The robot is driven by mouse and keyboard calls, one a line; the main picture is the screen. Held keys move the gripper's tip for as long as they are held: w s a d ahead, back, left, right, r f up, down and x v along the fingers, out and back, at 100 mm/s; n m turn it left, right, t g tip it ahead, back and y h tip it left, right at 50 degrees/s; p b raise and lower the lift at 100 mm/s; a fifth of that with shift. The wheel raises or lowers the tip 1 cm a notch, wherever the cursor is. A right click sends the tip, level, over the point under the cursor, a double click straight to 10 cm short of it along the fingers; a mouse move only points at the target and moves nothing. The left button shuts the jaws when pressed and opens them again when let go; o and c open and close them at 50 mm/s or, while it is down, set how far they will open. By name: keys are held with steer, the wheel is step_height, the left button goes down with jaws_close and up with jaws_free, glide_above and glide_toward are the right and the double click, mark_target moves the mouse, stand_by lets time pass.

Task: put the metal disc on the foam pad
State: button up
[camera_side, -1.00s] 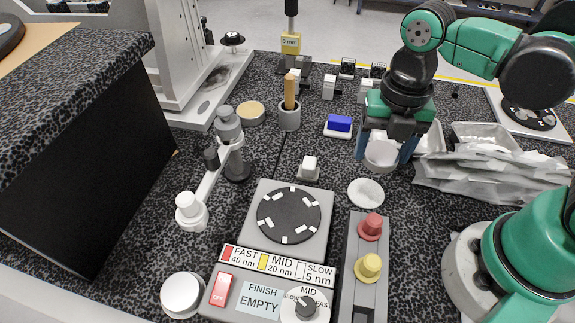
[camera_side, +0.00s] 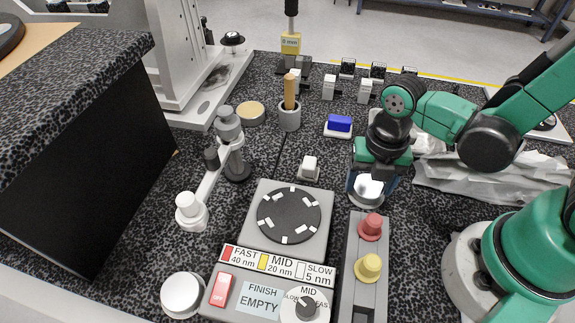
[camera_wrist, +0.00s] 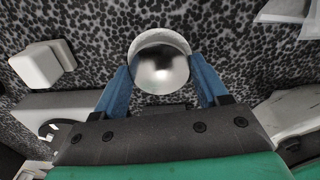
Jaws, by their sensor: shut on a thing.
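The metal disc (camera_side: 367,193) is shiny and sits between the blue fingers of my gripper (camera_side: 370,187), which is shut on it. In the wrist view the disc (camera_wrist: 162,72) shows its mirror-like face between the fingertips of my gripper (camera_wrist: 161,74). The disc is low, over the spot where the round white foam pad lies. The pad is almost wholly hidden behind the disc and fingers. I cannot tell whether the disc touches it.
The grey control box (camera_side: 325,262) with its black turntable (camera_side: 289,215) stands to the left. A grey strip with a red knob (camera_side: 370,226) and yellow knob (camera_side: 368,267) is close in front. A small white block (camera_side: 309,168) is left; foil-like bags (camera_side: 455,174) lie right.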

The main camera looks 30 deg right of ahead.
mark_target(369, 186)
steer(key=o, duration=1.3)
steer(key=shift+r, duration=0.1)
step_height(369, 186, up, 12)
steer(key=w+d+m+t, duration=0.1)
steer(key=m+t, duration=0.1)
steer(key=m, duration=0.7)
steer(key=w+d+m+t, duration=0.2)
steer(key=m, duration=0.7)
steer(key=w+d+m+t, duration=0.1)
steer(key=d+m+t, duration=0.1)
steer(key=m, duration=0.8)
steer(key=shift+w+d+r+t, duration=0.15)
steer(key=shift+w+r+t, duration=0.2)
steer(key=shift+t, duration=0.25)
